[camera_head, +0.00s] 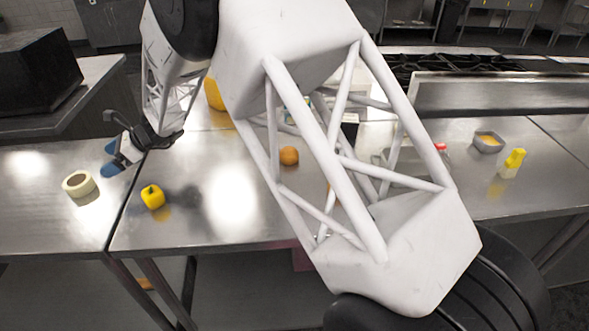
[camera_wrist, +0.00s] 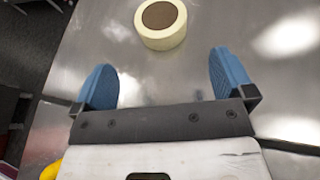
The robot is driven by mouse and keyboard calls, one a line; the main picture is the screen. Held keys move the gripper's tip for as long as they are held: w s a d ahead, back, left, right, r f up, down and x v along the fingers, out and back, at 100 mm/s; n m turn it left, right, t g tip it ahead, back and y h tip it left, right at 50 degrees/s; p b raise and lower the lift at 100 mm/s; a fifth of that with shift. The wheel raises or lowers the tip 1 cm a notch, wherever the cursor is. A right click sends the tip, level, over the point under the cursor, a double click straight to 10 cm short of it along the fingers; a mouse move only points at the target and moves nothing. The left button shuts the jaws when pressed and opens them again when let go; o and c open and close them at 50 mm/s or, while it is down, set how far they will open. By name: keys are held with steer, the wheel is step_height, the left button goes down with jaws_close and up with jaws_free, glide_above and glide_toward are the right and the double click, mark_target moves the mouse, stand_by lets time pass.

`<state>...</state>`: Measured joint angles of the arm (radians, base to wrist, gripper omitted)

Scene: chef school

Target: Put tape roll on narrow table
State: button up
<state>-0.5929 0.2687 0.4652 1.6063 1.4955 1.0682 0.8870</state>
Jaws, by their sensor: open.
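The tape roll (camera_head: 82,191), a cream ring with a dark hole, lies flat on the left steel table (camera_head: 35,215), near the seam with the middle table. It also shows at the top of the wrist view (camera_wrist: 164,41). My gripper (camera_head: 112,156) has blue fingertips and is above the left table near the seam, behind and right of the roll in the head view. In the wrist view my gripper (camera_wrist: 166,78) is open and empty, and the roll lies beyond the fingertips, roughly between their lines. Which table is the narrow one is not clear.
A yellow pepper (camera_head: 153,197) and an orange (camera_head: 289,156) are on the middle table (camera_head: 215,235). A grey bowl (camera_head: 487,142) and a yellow bottle (camera_head: 513,163) stand at right. My arm covers much of the middle. The left table around the roll is clear.

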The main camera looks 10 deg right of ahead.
steer(key=s+d+r+n+t+h, duration=0.1)
steer(key=s+d+r+n+h, duration=0.3)
steer(key=d, duration=0.7)
steer(key=s+d+r+n+t+y, duration=0.1)
steer(key=s+d+r, duration=0.3)
steer(key=d, duration=0.7)
steer(key=s+d+r+n+h, duration=0.25)
steer(key=d+r, duration=0.35)
steer(key=d, duration=0.5)
steer(key=s+d+n+t+h, duration=0.2)
steer(key=s+d+n+h, duration=0.1)
steer(key=s+d, duration=0.9)
steer(key=s+d+n+t+h, duration=0.2)
steer(key=s+d+n+h, duration=0.2)
steer(key=s+d, duration=0.9)
steer(key=d, duration=0.4)
steer(key=shift+d+h, duration=0.35)
steer(key=shift+d, duration=0.05)
